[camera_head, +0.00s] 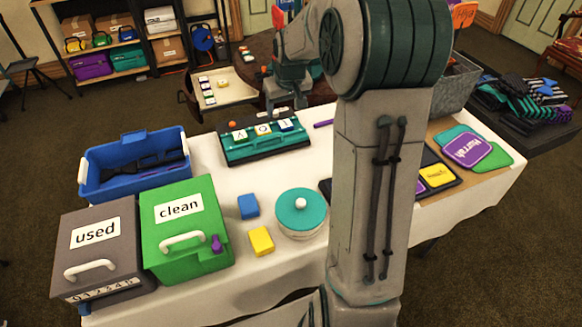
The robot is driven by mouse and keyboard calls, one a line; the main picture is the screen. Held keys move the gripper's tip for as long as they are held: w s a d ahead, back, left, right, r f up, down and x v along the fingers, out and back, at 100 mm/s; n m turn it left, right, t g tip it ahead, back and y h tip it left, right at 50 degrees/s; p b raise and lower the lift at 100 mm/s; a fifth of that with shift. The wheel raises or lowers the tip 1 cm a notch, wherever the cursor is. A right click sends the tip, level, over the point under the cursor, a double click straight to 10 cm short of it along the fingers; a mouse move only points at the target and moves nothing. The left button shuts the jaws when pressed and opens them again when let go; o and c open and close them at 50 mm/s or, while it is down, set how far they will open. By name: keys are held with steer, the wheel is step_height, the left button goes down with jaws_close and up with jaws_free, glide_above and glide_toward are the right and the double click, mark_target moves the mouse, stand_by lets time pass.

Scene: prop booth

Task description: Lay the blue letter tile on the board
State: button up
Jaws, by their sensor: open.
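The board (268,152) is a teal and black rack on the white table, with an orange knob at its back left. A row of pale letter tiles lies on it; the rightmost tile (286,126) seems to bear a blue letter, too small to read surely. More small tiles lie on a cream tray (236,95) behind the table, and I cannot tell if a blue one is among them. My gripper (286,103) is open, pointing down just behind the board's right end. I see nothing between its fingers, though they are small and dark here.
A blue crate (135,191) with dark items stands left of the board. Grey "used" (97,258) and green "clean" (186,236) boxes, blue and yellow blocks, and a teal-lidded pot (300,214) stand in front. My arm hides the table's middle right. Bare cloth lies before the board.

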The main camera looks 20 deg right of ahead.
steer(key=s+a, duration=0.3)
steer(key=s, duration=0.6)
steer(key=s+a+r+g, duration=0.1)
steer(key=s+a, duration=0.2)
steer(key=s, duration=0.7)
steer(key=s+a+r, duration=0.1)
steer(key=s+a, duration=0.2)
steer(key=s, duration=0.7)
steer(key=shift+a+r, duration=0.2)
steer(key=shift+a, duration=0.2)
